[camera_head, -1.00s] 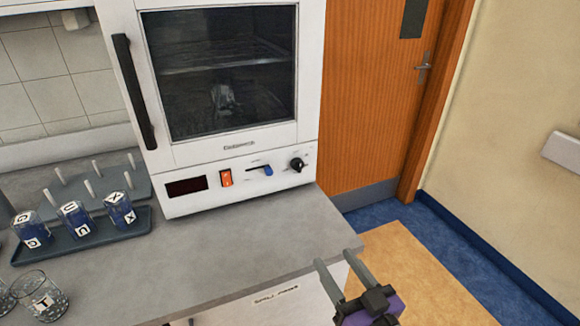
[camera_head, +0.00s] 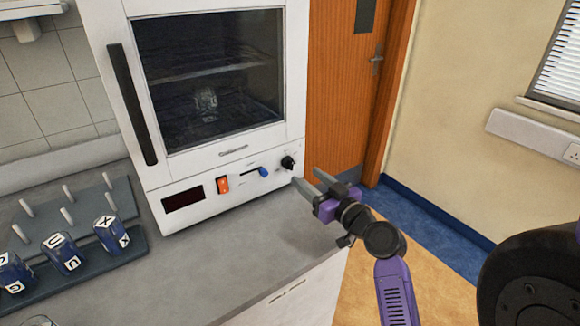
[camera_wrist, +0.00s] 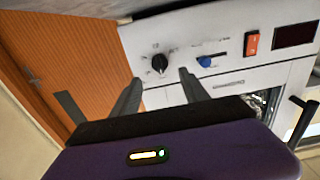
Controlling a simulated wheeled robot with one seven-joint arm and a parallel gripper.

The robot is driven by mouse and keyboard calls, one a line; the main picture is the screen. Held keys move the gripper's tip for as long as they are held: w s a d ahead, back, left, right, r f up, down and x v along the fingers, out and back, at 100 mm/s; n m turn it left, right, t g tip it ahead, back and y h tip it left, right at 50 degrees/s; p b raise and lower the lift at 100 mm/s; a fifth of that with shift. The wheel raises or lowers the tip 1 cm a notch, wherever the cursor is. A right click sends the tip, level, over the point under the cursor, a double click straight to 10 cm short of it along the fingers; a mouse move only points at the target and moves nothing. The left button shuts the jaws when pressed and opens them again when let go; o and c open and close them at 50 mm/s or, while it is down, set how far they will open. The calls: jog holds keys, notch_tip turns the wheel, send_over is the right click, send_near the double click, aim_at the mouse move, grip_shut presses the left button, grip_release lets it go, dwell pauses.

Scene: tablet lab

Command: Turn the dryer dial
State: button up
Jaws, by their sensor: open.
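The dryer (camera_head: 225,155) is a white cabinet with a dark glass door, standing on the grey counter. Its dial is a small black knob (camera_head: 288,162) at the right end of the front panel; it also shows in the wrist view (camera_wrist: 159,63). My gripper (camera_head: 306,178) is open and empty, a little below and to the right of the dial in the head view. In the wrist view its two fingers (camera_wrist: 160,88) point toward the panel, with the dial appearing between and beyond their tips. I see no contact with the dial.
A blue-tipped slider (camera_head: 263,172) and an orange switch (camera_head: 223,185) sit left of the dial, beside a dark display (camera_head: 183,198). An orange door (camera_head: 340,100) is at right.

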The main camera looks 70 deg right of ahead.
aim_at(292, 165)
jog(key=p+x, duration=0.2)
jog(key=x, duration=0.5)
jog(key=shift+w+d, duration=0.1)
jog(key=shift+w, duration=0.05)
grip_shut()
